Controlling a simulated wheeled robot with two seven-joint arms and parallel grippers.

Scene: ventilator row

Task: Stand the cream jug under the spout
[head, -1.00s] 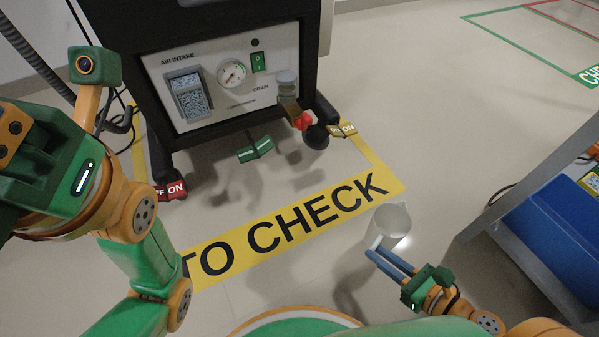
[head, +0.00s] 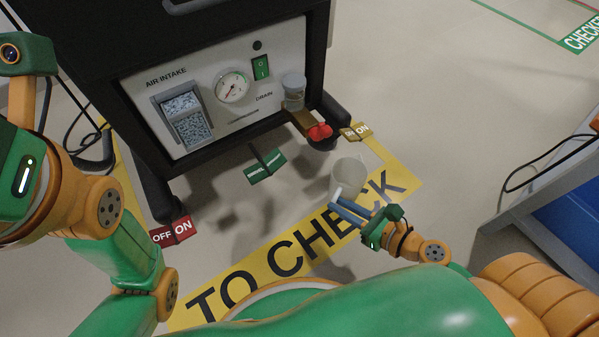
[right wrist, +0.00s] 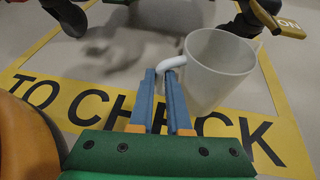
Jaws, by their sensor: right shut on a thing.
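The cream jug (head: 349,177) is a pale, slightly translucent cup, held upright above the floor in front of the machine. In the right wrist view the jug (right wrist: 218,76) has its open mouth up and its handle toward me. My right gripper (head: 347,208) is shut on that handle; its blue fingers (right wrist: 168,92) show on either side of it. The brass drain spout (head: 305,122) with a red knob (head: 320,131) sticks out low at the machine's right front, beyond the jug and apart from it. The spout's opening is hidden. My left gripper's fingers are out of view.
The black machine's panel (head: 225,85) carries a gauge, a green switch and a clear bowl (head: 293,90). A grey-framed rack (head: 520,210) stands at right. Floor between is clear.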

